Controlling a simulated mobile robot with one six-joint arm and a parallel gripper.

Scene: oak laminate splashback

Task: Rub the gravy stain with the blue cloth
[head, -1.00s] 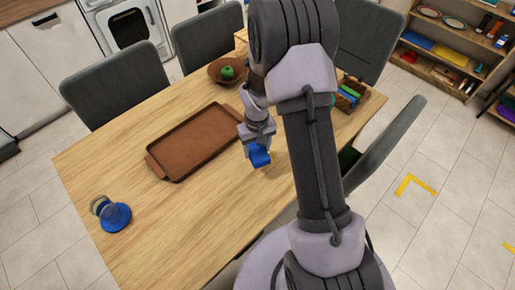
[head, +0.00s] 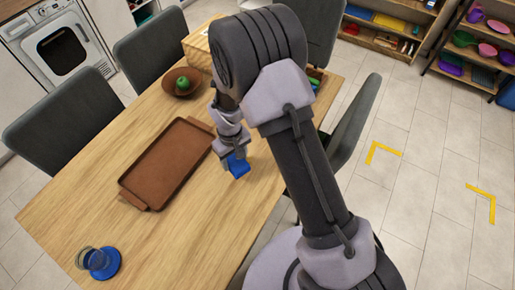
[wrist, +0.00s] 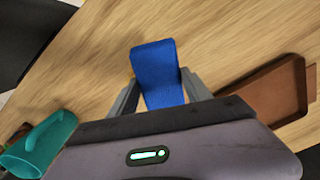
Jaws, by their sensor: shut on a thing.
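The blue cloth (head: 238,166) is held in my gripper (head: 232,158) over the table, to the right of the brown tray. In the wrist view the cloth (wrist: 157,72) sticks out between the two grey fingers of my gripper (wrist: 158,92), which are shut on it. I cannot tell whether the cloth touches the table top. I see no gravy stain in either view; the arm and cloth hide part of the table.
A brown tray (head: 165,163) lies mid-table. A wooden bowl (head: 183,82) with a green fruit stands at the far end. A teal cup (wrist: 40,146) shows in the wrist view. Grey chairs (head: 66,124) surround the table.

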